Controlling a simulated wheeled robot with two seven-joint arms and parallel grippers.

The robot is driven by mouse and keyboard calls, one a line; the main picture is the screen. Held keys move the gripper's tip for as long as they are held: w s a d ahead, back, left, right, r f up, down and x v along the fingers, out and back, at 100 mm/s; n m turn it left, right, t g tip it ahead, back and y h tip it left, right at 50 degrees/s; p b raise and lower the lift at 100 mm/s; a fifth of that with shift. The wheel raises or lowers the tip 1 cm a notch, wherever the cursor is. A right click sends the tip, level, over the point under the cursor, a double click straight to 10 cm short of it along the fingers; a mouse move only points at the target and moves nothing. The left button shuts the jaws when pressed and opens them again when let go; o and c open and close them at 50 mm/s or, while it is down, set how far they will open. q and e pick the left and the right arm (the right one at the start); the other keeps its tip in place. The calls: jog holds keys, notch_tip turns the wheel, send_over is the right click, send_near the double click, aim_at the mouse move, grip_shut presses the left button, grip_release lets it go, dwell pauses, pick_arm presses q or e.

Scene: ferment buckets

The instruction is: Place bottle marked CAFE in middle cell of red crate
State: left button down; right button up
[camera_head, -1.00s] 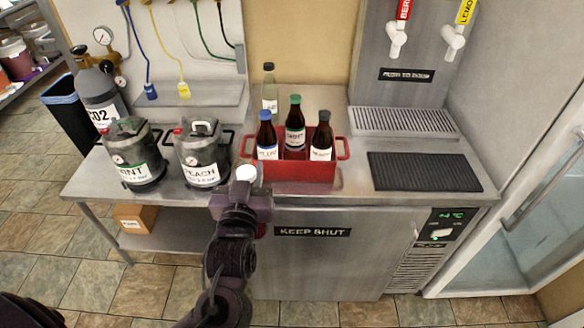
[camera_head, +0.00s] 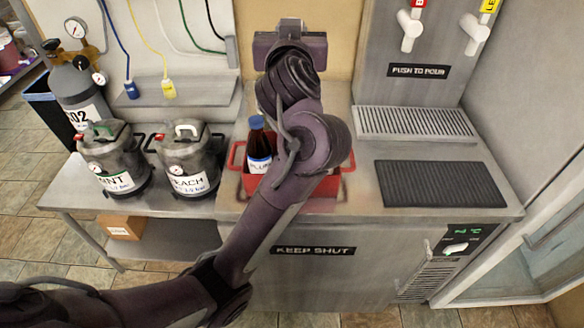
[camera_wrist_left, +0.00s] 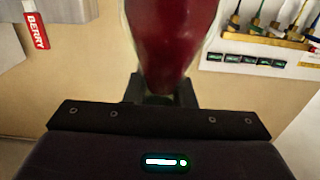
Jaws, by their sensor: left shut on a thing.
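My left gripper (camera_wrist_left: 160,92) is shut on a dark red bottle (camera_wrist_left: 172,38), which fills the middle of the left wrist view. No label on it shows there, so I cannot read its marking. In the head view my left arm reaches up across the red crate (camera_head: 235,160), with its wrist behind and above it. The fingers and the held bottle are hidden there. A dark bottle with a blue cap and a label like PLUM (camera_head: 258,147) stands in the crate's left part. The crate's middle and most of its right side are hidden by my arm. My right gripper is out of view.
Two kegs, MINT (camera_head: 115,160) and PEACH (camera_head: 189,162), stand left of the crate. A drip tray (camera_head: 415,123) and a black mat (camera_head: 440,186) lie to the right. Tap handles hang at the upper right. A CO2 cylinder (camera_head: 78,90) stands at the left.

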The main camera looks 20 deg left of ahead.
pick_arm(q)
jog(key=f, duration=1.4)
jog(key=shift+s+d+f, duration=0.1)
jog(key=shift+s+f, duration=0.1)
jog(key=shift+f, duration=2.4)
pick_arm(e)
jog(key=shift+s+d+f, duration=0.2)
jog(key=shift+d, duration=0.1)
pick_arm(q)
jog(key=c, duration=1.2)
grip_release()
jog(key=shift+f, duration=0.15)
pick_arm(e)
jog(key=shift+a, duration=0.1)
pick_arm(q)
jog(key=b+v, duration=0.2)
jog(key=v, duration=1)
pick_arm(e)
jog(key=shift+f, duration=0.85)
